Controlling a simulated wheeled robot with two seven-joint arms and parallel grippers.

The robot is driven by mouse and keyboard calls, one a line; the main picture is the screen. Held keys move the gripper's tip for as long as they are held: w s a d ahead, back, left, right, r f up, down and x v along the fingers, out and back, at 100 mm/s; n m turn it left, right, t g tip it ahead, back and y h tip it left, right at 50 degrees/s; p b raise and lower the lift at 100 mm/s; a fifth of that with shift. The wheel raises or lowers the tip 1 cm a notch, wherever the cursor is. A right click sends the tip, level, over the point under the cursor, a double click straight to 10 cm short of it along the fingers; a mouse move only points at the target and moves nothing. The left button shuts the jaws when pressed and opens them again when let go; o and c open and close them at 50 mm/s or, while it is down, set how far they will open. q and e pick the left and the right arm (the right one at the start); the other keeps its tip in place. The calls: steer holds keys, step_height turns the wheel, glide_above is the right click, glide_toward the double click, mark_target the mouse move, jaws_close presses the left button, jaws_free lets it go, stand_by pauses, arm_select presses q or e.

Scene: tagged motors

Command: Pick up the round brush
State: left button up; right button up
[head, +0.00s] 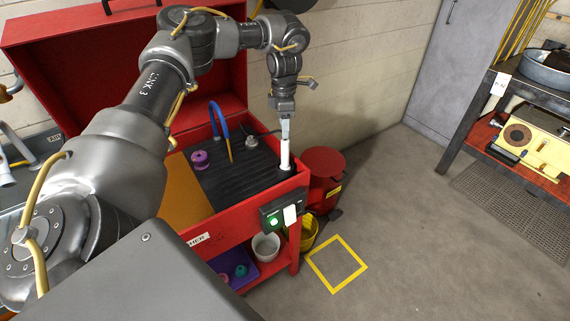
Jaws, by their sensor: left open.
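My left gripper (285,125) points down over the right end of the red open-lid washer basin (252,197). It is open. A slim white upright cylinder (284,153) is directly below and in line with its fingers; it may be the round brush's handle, but no bristles show. I cannot tell whether the fingers are around it or above it. Its lower end is at the dark ribbed basin floor (235,185). My right gripper is not in view.
A control box (274,218) is on the front. A red bin (323,163) stands to the right.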

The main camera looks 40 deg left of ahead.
mark_target(285, 140)
arm_select(q)
step_height(285, 140, down, 6)
steer(key=shift+w+r+p, duration=0.1)
steer(key=shift+r+p, duration=0.05)
steer(key=shift+p, duration=0.4)
steer(key=shift+f, duration=0.2)
step_height(285, 140, down, 4)
steer(key=shift+r+p, duration=0.15)
steer(key=shift+p, duration=0.9)
steer(key=shift+w+f, duration=0.1)
steer(key=shift+f, duration=0.45)
steer(key=c, duration=1.1)
